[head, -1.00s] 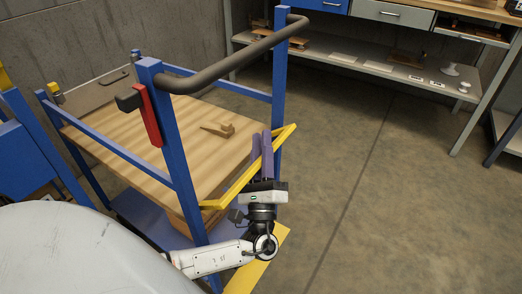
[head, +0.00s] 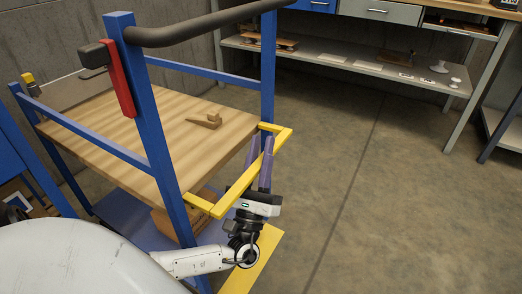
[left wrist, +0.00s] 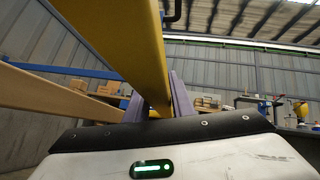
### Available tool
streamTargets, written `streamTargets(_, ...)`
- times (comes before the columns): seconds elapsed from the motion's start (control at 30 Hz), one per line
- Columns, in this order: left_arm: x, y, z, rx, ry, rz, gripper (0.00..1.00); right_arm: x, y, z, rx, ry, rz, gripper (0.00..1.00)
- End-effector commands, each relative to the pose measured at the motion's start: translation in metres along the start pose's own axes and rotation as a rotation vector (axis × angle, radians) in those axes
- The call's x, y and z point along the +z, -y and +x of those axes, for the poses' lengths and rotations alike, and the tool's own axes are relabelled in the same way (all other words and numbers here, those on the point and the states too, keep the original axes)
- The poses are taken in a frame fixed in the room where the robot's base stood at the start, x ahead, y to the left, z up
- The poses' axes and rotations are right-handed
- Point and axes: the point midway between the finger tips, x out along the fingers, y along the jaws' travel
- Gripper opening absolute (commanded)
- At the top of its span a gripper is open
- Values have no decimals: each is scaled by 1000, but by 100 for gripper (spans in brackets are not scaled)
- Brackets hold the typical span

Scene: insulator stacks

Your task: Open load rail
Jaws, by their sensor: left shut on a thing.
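The load rail is a yellow U-shaped bar (head: 236,193) on the near right side of a blue-framed cart (head: 157,140). Its two short arms meet the blue posts, and its long bar stands out from the cart, clear of the wooden deck. My left gripper (head: 267,150) has purple fingers and is shut on the long bar from below, right of its middle. In the left wrist view the yellow rail (left wrist: 125,45) runs between the purple fingers (left wrist: 160,100) and hides part of them. My right gripper is not in view.
The wooden deck (head: 125,130) bears a small wooden piece (head: 205,120). A dark handle bar (head: 195,32) spans the post tops, and a red part (head: 121,90) hangs on the near post. A workbench with a grey shelf (head: 350,70) stands behind.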

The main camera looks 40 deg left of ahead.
Motion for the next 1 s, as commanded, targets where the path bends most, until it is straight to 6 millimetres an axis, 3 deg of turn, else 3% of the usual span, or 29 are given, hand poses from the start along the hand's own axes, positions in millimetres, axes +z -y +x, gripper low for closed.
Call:
streamTargets(0.03,-4,10,-5,-15,-12,-12,0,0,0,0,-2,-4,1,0)
streamTargets(0.47,-3,11,-4,-16,-10,-15,0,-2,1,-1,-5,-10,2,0)
streamTargets(0.5,-3,11,-4,-16,-10,-15,25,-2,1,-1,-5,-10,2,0)
streamTargets(0.6,-3,10,-4,-14,-10,-14,38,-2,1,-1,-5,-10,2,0)
streamTargets(1.0,-1,4,-2,-9,-6,-7,38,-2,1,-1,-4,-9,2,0)
